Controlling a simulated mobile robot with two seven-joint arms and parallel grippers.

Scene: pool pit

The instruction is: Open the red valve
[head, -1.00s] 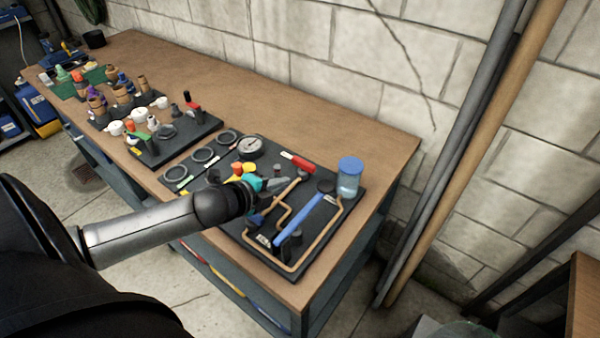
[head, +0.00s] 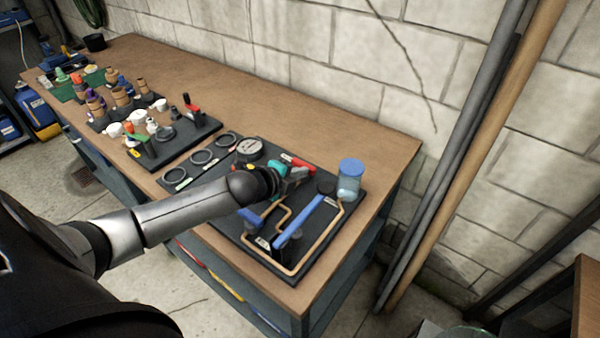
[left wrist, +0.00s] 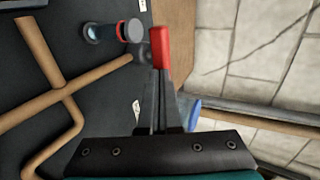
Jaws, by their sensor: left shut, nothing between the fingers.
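The red valve handle (head: 297,162) lies near the back edge of the dark pipe board (head: 318,262) on the bench. It also shows in the left wrist view (left wrist: 159,47), just past my fingertips. My left gripper (head: 300,174) is shut and empty, reaching in over the board beside the handle. In the left wrist view its closed fingers (left wrist: 158,78) point at the red handle's near end; whether they touch it I cannot tell. The valve body under the handle is partly hidden by my gripper in the head view. My right gripper is not in view.
A long blue lever (head: 298,222) and copper pipes (head: 292,268) lie on the board. A blue-capped jar (head: 350,180) stands at its right and a gauge (head: 248,149) at its left. Small parts crowd the bench's far left. The bench back (head: 330,125) is clear.

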